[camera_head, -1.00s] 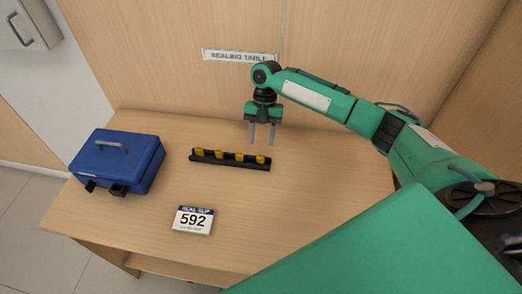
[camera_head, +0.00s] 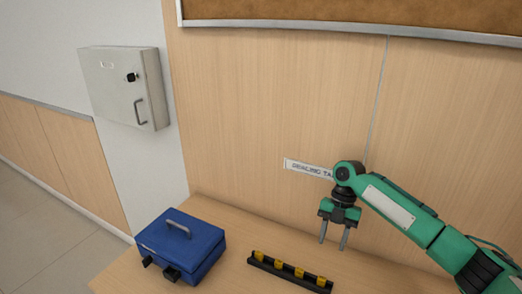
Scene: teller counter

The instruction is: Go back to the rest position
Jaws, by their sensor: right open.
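My right gripper (camera_head: 334,240) is in the camera_head view at the right of centre, pointing down. Its two fingers are apart and nothing is between them. It hangs above the table (camera_head: 228,274), close to the back wall and beyond the black rack's right part. The black rack (camera_head: 289,276) holds several yellow pieces in a row and lies at the bottom of the view. The blue case (camera_head: 180,246), with a grey handle on top, stands on the table to the left, apart from the gripper. My left gripper is out of view.
The sealing-table sign (camera_head: 307,168) is on the wood-panelled wall behind the gripper and is partly hidden by my arm. A grey wall box (camera_head: 112,90) hangs at the upper left. A cork board (camera_head: 360,12) is at the top. Open floor (camera_head: 40,240) lies to the left.

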